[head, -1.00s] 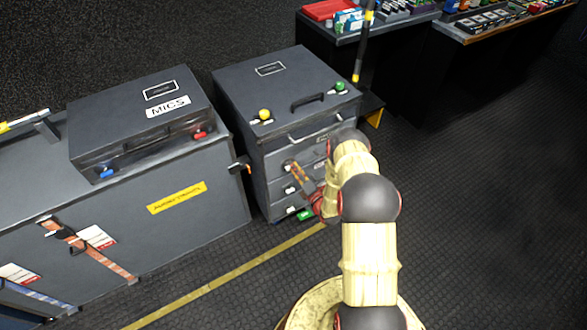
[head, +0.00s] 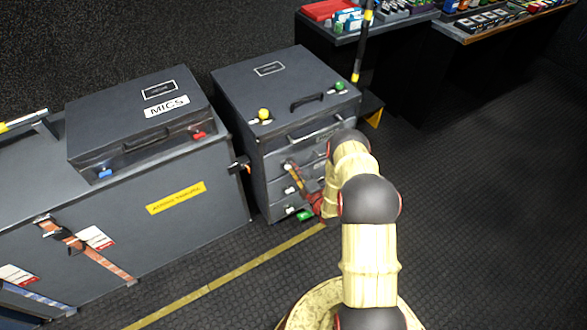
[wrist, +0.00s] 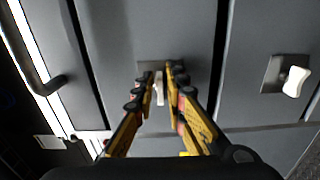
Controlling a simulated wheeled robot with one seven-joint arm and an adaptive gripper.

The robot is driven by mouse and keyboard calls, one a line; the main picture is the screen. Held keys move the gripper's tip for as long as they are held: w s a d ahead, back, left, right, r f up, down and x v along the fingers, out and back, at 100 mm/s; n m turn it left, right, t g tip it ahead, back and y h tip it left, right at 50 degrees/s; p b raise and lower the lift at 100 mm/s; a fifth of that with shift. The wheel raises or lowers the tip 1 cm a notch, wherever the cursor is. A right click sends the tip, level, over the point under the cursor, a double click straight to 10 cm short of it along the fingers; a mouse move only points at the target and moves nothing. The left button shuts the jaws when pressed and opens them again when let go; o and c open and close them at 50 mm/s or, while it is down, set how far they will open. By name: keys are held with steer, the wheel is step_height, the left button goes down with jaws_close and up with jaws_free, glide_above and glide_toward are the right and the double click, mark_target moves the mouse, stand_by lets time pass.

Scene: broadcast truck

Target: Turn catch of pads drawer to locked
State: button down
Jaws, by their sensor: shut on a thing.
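The dark grey drawer cabinet (head: 232,97) stands left of my arm, with several drawers on its front. In the wrist view a small white catch (wrist: 160,97) on a metal plate sits between my fingertips. My gripper (wrist: 162,75) has its yellow and black fingers shut on this catch, which they partly hide. In the head view my gripper (head: 291,168) is at the upper part of the drawer fronts. Another white catch (wrist: 296,81) on the neighbouring drawer front is free. I cannot read which drawer is marked pads.
A bar handle (wrist: 40,85) lies left in the wrist view. A MICS case (head: 135,125) rests on a long grey case (head: 200,225) to the left. Loaded tables (head: 400,28) stand at the back right. The floor at right is clear.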

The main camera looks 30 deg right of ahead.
steer(key=c, duration=2)
jaws_free()
steer(key=s, duration=1.2)
steer(key=shift+d, duration=0.25)
